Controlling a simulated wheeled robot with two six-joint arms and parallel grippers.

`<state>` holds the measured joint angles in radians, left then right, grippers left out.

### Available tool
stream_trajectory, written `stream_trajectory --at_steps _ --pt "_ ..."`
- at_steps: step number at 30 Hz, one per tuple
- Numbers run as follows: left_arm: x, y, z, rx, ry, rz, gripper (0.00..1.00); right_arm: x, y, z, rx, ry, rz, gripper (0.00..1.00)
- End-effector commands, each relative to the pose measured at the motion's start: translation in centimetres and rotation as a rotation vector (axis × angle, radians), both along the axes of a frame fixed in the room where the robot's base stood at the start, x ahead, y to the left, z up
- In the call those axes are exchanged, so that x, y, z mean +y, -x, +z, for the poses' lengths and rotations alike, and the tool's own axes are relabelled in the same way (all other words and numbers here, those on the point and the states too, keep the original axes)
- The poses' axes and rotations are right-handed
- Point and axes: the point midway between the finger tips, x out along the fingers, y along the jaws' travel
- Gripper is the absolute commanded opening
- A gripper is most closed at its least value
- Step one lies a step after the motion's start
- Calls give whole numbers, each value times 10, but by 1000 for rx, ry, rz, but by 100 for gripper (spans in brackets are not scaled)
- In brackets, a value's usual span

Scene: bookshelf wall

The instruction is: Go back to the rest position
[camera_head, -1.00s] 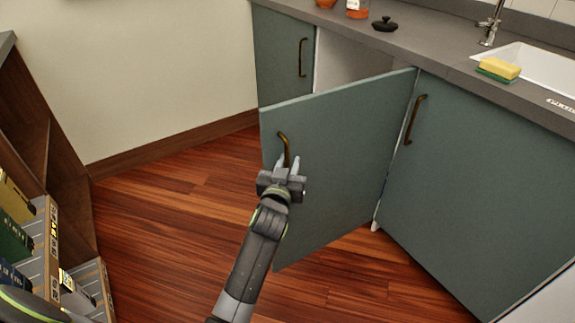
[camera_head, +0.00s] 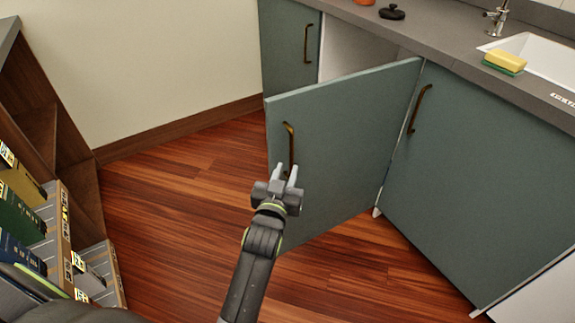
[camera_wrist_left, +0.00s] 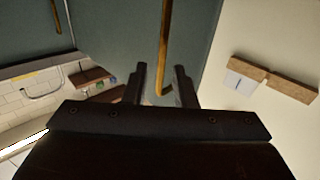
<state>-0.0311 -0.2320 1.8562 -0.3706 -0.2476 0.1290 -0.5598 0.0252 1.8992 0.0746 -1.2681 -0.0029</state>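The green-grey cabinet door (camera_head: 345,145) stands swung open, with its brass bar handle (camera_head: 289,143) near the free edge. My left gripper (camera_head: 285,170) is at the lower end of this handle in the head view. Its two fingers are apart and nothing is clamped between them. In the left wrist view the handle (camera_wrist_left: 166,45) runs down toward the gap between the open fingertips (camera_wrist_left: 160,72), and its lower end shows between the fingers. I cannot tell how far the handle is from them in depth. My right gripper is not in view.
A bookshelf (camera_head: 75,170) with books stands close at the left. A closed cabinet door (camera_head: 480,175) is right of the open one. The counter (camera_head: 440,42) holds a black lid (camera_head: 392,12), a sponge (camera_head: 505,61) and a sink (camera_head: 545,62). Wooden floor (camera_head: 170,190) is clear between.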

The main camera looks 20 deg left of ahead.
Motion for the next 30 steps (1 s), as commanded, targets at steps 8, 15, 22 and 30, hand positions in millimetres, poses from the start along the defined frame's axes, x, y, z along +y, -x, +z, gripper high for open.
stream_trajectory --at_steps 8,15,22,30 --pt "0 1 0 0 0 0 24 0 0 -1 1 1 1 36" --pt "1 2 -4 11 0 1 24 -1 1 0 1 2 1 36" --pt "29 45 -89 302 26 28 24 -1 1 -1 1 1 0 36" --pt "66 187 -226 902 97 44 24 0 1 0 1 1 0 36"
